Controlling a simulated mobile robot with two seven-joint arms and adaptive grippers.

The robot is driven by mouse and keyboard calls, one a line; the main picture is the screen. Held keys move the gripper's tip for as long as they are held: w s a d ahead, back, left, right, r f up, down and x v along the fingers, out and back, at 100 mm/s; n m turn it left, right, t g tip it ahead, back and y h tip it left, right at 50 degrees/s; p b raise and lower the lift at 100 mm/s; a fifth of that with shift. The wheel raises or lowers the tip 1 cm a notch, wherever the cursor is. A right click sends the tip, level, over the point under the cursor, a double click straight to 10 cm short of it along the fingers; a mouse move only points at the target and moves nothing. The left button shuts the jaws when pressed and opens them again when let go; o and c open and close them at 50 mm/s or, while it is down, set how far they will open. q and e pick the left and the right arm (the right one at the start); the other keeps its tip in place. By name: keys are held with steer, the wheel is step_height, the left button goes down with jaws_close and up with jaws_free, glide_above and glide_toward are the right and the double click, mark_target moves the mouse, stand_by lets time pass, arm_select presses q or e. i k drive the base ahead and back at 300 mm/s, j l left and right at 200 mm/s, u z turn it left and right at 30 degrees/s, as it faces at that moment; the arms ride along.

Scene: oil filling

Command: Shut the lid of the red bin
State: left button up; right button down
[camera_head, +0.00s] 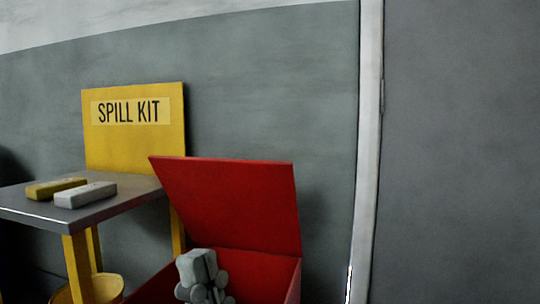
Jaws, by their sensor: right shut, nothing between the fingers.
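The red bin (280,281) stands at the bottom centre of the head view, its lower part cut off by the picture edge. Its red lid (232,200) is open, standing up and leaning back. My right gripper (197,266), grey with rounded joints, points upward at the bottom of the view. It is shut and empty. It overlaps the bin's opening and the lower edge of the lid in the picture; I cannot tell whether it touches the bin. It hides part of the bin's inside. My left gripper is not in view.
Left of the bin stands a grey-topped table (130,195) with yellow legs, holding a yellow block (55,188) and a pale block (86,195). Behind it is a yellow SPILL KIT board (135,145). A yellow bucket (105,288) sits below. A white post (368,150) rises at right.

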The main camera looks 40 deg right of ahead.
mark_target(237, 204)
steer(key=i+l, duration=0.1)
steer(key=l, duration=0.35)
steer(key=i+l, duration=0.1)
steer(key=l, duration=0.3)
steer(key=i+l+u, duration=0.1)
steer(key=l, duration=0.35)
